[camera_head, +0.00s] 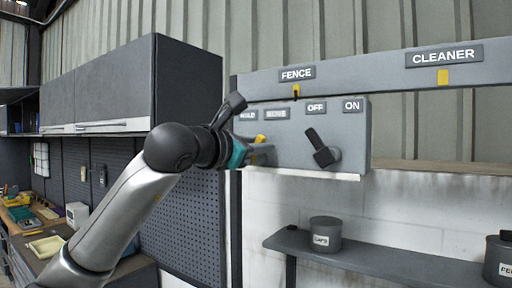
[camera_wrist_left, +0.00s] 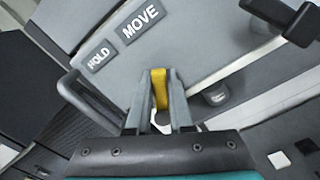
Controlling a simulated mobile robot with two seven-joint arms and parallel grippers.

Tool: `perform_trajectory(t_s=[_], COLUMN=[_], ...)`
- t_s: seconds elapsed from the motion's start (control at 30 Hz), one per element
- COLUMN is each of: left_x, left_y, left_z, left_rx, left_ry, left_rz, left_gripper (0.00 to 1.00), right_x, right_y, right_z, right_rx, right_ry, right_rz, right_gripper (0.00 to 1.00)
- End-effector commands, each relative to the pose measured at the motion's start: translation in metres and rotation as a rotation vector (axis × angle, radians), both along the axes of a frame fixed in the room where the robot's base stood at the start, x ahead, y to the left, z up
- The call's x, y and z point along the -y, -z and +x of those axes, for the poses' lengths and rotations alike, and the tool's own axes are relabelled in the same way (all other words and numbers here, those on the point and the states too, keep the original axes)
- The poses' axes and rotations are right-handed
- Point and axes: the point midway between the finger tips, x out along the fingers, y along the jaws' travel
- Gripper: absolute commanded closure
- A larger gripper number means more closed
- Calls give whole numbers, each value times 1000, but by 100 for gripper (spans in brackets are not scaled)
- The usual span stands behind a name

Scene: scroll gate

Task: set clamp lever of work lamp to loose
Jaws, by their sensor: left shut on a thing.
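A grey control box (camera_head: 290,140) under a FENCE sign (camera_head: 298,73) carries HOLD, MOVE, OFF and ON plates. My left gripper (camera_head: 262,150) is at the box's left part, below HOLD and MOVE. In the left wrist view my left gripper (camera_wrist_left: 161,100) is shut on a yellow lever (camera_wrist_left: 159,88), which stands between its fingers. The yellow lever (camera_head: 260,139) also shows in the head view, partly hidden by the gripper. No label reading work lamp, clamp or loose is in view. My right gripper is not in view.
A black switch lever (camera_head: 322,150) sits on the box below OFF and ON, right of my gripper. A shelf (camera_head: 370,259) with a grey can (camera_head: 325,234) is below. A dark cabinet (camera_head: 160,85) is at the left. A CLEANER sign (camera_head: 443,56) is at the upper right.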

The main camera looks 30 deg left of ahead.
Motion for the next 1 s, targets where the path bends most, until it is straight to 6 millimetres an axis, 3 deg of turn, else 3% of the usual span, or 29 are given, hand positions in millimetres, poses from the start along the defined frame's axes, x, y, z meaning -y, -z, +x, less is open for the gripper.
perform_trajectory(t_s=[0.73, 0.77, 1.0], left_x=[3, 3, 3], left_y=[3, 3, 2], left_z=[0, 0, 0], left_rx=[5, 5, 6], left_ry=[1, 1, 0], left_rz=[94, 94, 92], left_gripper=[100, 79, 52], right_x=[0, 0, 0], right_y=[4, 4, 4], right_z=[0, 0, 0], right_rx=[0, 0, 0], right_ry=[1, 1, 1], right_rz=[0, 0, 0], right_gripper=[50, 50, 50])
